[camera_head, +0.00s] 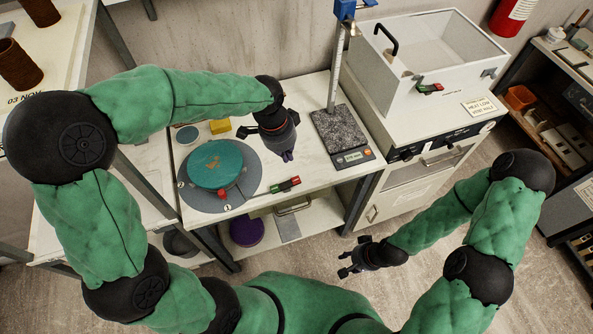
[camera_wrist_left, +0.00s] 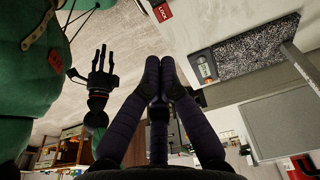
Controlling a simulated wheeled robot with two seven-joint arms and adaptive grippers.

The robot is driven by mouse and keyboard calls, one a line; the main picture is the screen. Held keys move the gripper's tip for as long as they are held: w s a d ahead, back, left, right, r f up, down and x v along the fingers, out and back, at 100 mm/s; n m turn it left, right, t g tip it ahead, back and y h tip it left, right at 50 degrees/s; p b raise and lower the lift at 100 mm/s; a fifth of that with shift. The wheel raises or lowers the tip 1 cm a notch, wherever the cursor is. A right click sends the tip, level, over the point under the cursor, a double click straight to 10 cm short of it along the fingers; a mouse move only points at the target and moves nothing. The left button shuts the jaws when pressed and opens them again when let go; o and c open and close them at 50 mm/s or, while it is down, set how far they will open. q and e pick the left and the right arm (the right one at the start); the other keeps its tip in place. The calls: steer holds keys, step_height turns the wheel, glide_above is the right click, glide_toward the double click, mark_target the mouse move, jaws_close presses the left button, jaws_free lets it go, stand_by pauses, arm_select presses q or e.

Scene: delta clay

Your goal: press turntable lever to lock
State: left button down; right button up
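The turntable is a grey disc (camera_head: 240,192) on the bench, carrying a teal round slab (camera_head: 216,164) with brownish marks. A small red piece (camera_head: 222,194) sits near its front edge. A small red-and-green plate (camera_head: 285,185) lies right of the turntable. Its red LOCK end (camera_wrist_left: 162,12) shows at the top of the left wrist view. I cannot tell a separate lever part. My left gripper (camera_head: 287,156) points down beyond the plate, apart from it; its fingertips (camera_wrist_left: 157,62) meet with nothing between. My right gripper (camera_head: 346,262) is open and empty, away from the bench front.
A scale with a speckled plate (camera_head: 342,134) and upright post stands right of my left gripper. A yellow block (camera_head: 220,126) lies behind the turntable. A white box-topped cabinet (camera_head: 430,130) is at right. A purple round item (camera_head: 246,231) is on the shelf below.

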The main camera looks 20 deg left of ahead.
mark_target(298, 181)
arm_select(q)
steer(key=shift+f, duration=0.15)
steer(key=f+b, duration=0.1)
steer(key=f, duration=0.3)
steer(key=w+d+f+b, duration=0.1)
steer(key=f, duration=0.4)
steer(key=d+f+b, duration=0.1)
steer(key=f, duration=0.3)
steer(key=shift+w+f+b, duration=0.15)
steer(key=shift+f+b, duration=0.15)
steer(key=shift+b, duration=0.1)
steer(key=shift+d, duration=0.1)
steer(key=shift+w+d+f+g+y+p, duration=0.2)
steer(key=shift+d+f+g+y+p, duration=0.15)
steer(key=shift+g+y, duration=0.45)
steer(key=shift+w+f+y, duration=0.1)
steer(key=shift+f+y, duration=0.05)
steer(key=shift+y, duration=0.25)
steer(key=shift+r+p, duration=0.8)
steer(key=shift+r, duration=0.05)
